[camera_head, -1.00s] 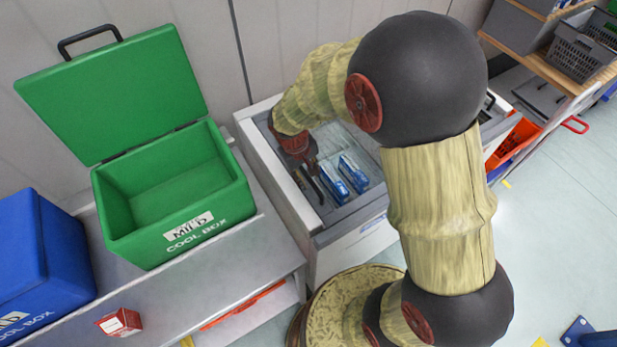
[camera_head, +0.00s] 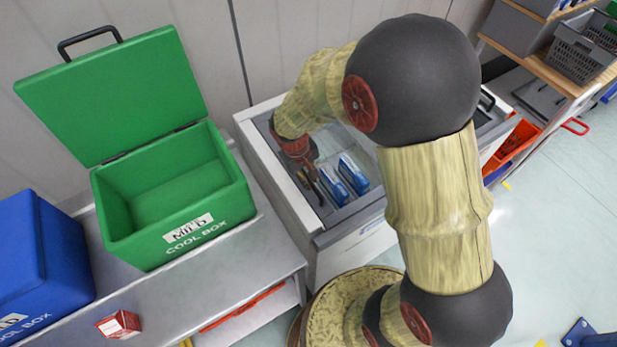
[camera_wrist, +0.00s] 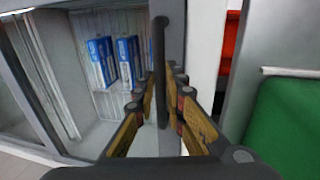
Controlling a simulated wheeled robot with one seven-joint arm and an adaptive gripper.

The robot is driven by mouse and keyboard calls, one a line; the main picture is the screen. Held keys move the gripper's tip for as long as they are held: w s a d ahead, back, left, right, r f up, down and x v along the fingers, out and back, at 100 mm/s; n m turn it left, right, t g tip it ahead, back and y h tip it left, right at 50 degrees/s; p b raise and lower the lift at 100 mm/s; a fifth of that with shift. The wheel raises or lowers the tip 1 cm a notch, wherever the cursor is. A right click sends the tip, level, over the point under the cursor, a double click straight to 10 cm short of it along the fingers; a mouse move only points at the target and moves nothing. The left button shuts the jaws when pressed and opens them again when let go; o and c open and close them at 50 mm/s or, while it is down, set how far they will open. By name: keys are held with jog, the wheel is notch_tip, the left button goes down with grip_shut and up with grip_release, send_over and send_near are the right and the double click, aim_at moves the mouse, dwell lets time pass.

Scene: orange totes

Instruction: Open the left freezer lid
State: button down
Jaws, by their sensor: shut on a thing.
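The freezer (camera_head: 247,131) is a white and grey chest beside the green cool box. Its left part shows blue packs (camera_head: 353,172) inside; I cannot tell whether I see them through clear glass. My gripper (camera_head: 314,178) is low over this left part, partly hidden by my wrist. In the wrist view, my gripper (camera_wrist: 160,115) has its fingers on both sides of a dark bar handle (camera_wrist: 159,58) and is shut on it. The handle runs along a grey frame edge (camera_wrist: 172,140). The blue packs also show in the wrist view (camera_wrist: 101,62). My arm hides the freezer's middle.
An open green cool box (camera_head: 180,222) stands on a grey bench (camera_head: 225,285) to the left, its raised lid (camera_head: 115,92) near the wall. A blue cool box (camera_head: 35,255) and a small red box (camera_head: 119,324) are also there. Shelving (camera_head: 545,65) stands at the right.

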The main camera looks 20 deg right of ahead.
dwell(0.7)
jog(key=w+d+p, duration=0.2)
jog(key=d, duration=0.8)
jog(key=w+d+p, duration=0.2)
jog(key=d, duration=0.9)
jog(key=w+d+p, duration=0.2)
jog(key=d, duration=0.9)
jog(key=shift+w+p, duration=0.2)
jog(key=shift+p, duration=0.1)
jog(key=c, duration=2.1)
grip_release()
jog(key=shift+o, duration=1.3)
notch_tip(320, 180, up, 12)
jog(key=a, duration=0.2)
jog(key=shift+s+a, duration=0.2)
jog(key=shift+f, duration=0.15)
